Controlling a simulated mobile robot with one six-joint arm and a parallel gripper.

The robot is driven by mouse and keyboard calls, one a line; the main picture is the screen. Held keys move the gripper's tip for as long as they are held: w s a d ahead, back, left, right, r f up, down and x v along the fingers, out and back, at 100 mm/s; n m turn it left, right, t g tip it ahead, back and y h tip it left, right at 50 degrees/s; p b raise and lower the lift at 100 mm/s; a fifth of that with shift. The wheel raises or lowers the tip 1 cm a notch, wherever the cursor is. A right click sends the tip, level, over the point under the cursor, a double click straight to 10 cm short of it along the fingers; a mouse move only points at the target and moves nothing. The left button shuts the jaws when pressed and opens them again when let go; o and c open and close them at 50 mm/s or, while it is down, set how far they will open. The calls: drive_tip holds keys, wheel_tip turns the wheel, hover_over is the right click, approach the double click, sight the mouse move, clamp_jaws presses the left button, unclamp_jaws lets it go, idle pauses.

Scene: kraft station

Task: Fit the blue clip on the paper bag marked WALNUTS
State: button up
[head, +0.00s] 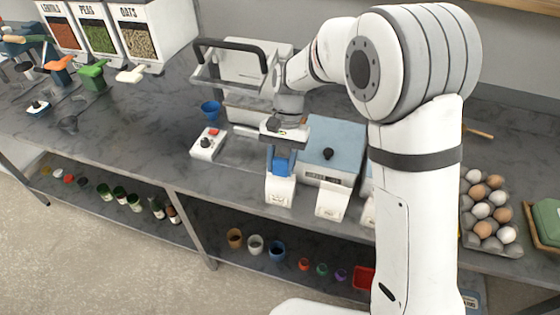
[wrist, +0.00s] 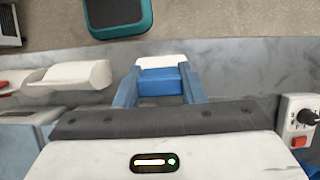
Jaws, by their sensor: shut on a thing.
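My gripper (head: 281,158) is shut on the blue clip (head: 282,167), which also shows between the two blue fingers in the wrist view (wrist: 160,82). The clip is at the top of a white paper bag (head: 280,191) near the front edge of the counter. I cannot tell whether the clip's jaws are around the bag's top. The bag's white top shows just past the clip in the wrist view (wrist: 162,61). Its label is too small to read. A second white bag (head: 332,201) stands to its right, and a third (head: 368,212) is partly hidden by my arm.
A blue-topped machine (head: 335,137) stands behind the bags. A white knob box (head: 208,145) and a blue cup (head: 211,109) are to the left. An egg tray (head: 502,231) is at the right. Open counter lies farther left. A lower shelf holds several small cups.

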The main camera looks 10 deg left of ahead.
drive_tip(key=shift+f, duration=0.55)
idle(0.4)
drive_tip(key=o, duration=1)
drive_tip(key=shift+o, duration=0.4)
drive_tip(key=o, duration=0.8)
drive_tip(key=shift+r, duration=0.2)
drive_tip(key=shift+r+p, duration=0.95)
drive_tip(key=shift+r, duration=0.4)
drive_tip(key=shift+r, duration=0.15)
